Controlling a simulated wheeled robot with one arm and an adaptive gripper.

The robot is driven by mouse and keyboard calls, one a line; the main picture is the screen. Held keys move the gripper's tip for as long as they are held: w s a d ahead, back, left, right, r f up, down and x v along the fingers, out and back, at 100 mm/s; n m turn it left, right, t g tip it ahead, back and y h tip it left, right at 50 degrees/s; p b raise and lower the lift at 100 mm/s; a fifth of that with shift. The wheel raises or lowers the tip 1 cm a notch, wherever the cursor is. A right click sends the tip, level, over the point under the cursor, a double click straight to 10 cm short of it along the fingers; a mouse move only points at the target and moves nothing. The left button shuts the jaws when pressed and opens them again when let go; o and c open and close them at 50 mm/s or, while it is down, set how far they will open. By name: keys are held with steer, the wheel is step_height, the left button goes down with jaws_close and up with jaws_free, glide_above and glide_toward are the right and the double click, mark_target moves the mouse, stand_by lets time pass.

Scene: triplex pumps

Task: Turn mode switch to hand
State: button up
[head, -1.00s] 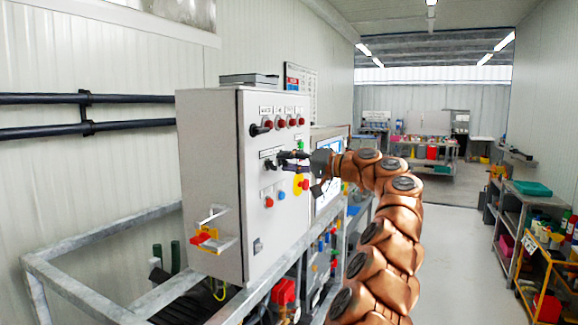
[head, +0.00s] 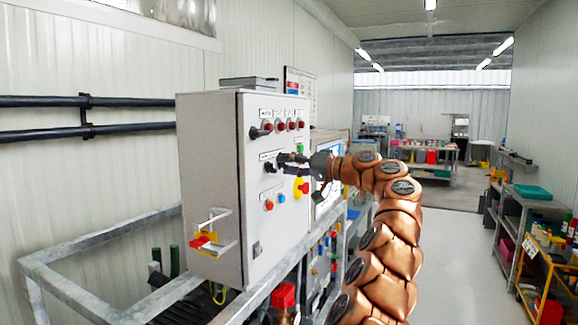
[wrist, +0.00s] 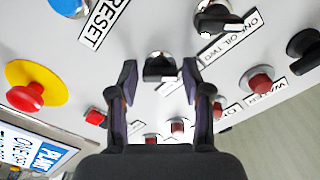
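A black rotary switch knob (wrist: 160,67) sits on the control cabinet's light grey front (head: 284,225). In the wrist view it lies between the fingertips of my gripper (wrist: 160,72), with a small gap on each side. My gripper is open and also shows close to the panel in the head view (head: 287,160). A second black switch (wrist: 214,18), beside a label with "ONE" and "TWO", is at the top of the wrist view. The label by the knob between my fingers is partly hidden, so I cannot tell whether this is the mode switch.
Close by are a red emergency button on a yellow base (wrist: 35,90), a blue button (wrist: 68,5) labelled RESET, red lamps (wrist: 258,82) and another black knob (wrist: 304,48). A metal rail frame (head: 80,290) runs below the cabinet. The aisle floor (head: 455,250) at right is clear.

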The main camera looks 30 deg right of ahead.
steer(key=shift+o, duration=0.8)
steer(key=v, duration=1.2)
